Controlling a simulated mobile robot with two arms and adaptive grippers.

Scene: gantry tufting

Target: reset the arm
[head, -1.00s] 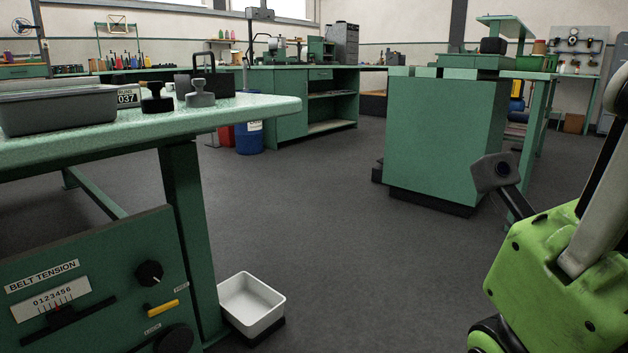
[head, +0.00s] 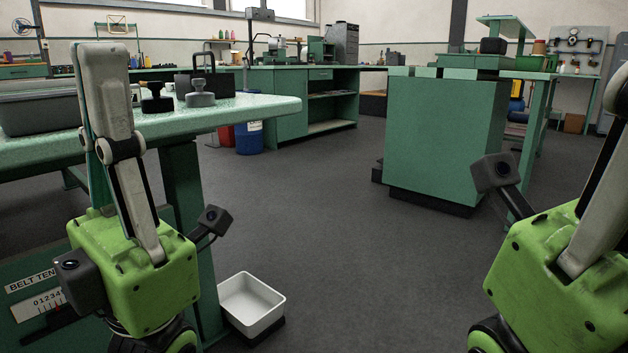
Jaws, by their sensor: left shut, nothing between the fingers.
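My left gripper (head: 102,62) stands at the left with its grey fingers pointing up. They are together with nothing seen between them. It is in front of the green bench (head: 235,110) and hides part of it. My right gripper (head: 606,190) shows at the right edge, with its green body and part of a grey finger in view. Its fingertips are cut off by the frame, so I cannot tell how its jaws stand.
A grey bin (head: 38,112), a black stamp-like piece (head: 157,100) and a grey one (head: 200,96) are on the bench. A white tray (head: 250,303) is low beside the bench leg. A green cabinet (head: 445,140) stands ahead right. The middle floor is clear.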

